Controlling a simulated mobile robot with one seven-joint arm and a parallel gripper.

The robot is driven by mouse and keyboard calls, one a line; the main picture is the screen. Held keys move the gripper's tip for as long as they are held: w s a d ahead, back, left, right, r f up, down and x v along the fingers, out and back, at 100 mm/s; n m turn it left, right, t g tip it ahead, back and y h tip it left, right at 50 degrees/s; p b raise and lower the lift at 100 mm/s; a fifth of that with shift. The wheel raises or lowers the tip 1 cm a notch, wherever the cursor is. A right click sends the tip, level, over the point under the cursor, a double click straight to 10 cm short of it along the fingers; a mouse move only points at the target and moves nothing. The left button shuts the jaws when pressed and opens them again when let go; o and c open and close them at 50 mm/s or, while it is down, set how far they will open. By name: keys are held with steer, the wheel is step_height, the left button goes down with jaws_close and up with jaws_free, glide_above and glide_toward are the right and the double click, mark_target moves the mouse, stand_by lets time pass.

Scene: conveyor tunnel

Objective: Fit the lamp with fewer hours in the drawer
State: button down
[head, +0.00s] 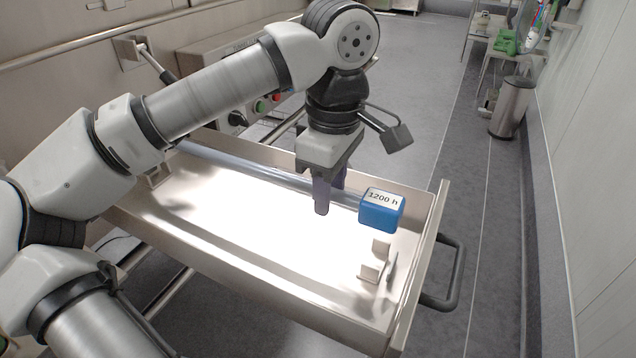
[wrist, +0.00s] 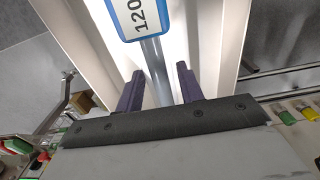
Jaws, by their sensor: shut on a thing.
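The lamp is a long clear tube (head: 245,168) with a blue end cap (head: 380,212) marked "1200 h". My gripper (head: 328,195) is shut on the tube close to the blue cap, and the tube and cap also show in the wrist view (wrist: 155,72). The lamp lies lengthwise over the open drawer (head: 250,308), nearer its far long wall. Its left end is partly hidden by my arm. A bracket (head: 372,268) stands on the drawer floor near the handle end, in front of the cap. Another bracket (head: 158,175) is at the left end. No second lamp shows.
The drawer's end panel has a dark handle (head: 448,275) at the right. A control panel with a black knob (head: 237,119) and coloured buttons stands behind the drawer. A steel bin (head: 512,108) and a trolley are far right. The floor right of the drawer is clear.

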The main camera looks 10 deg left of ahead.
steer(key=shift+w+f, duration=0.2)
steer(key=shift+w, duration=0.25)
steer(key=shift+f, duration=0.15)
steer(key=shift+f+b, duration=2.15)
steer(key=shift+f, duration=0.55)
steer(key=shift+f+b, duration=0.2)
steer(key=shift+b, duration=0.1)
steer(key=shift+f+b, duration=1.8)
steer(key=shift+f, duration=0.4)
steer(key=shift+r, duration=0.1)
steer(key=c, duration=0.8)
jaws_free()
steer(key=r, duration=0.4)
steer(key=r+p, duration=0.1)
steer(key=r, duration=0.8)
steer(key=shift+s+d+r, duration=0.15)
steer(key=shift+d+r, duration=0.1)
steer(key=shift+r, duration=0.15)
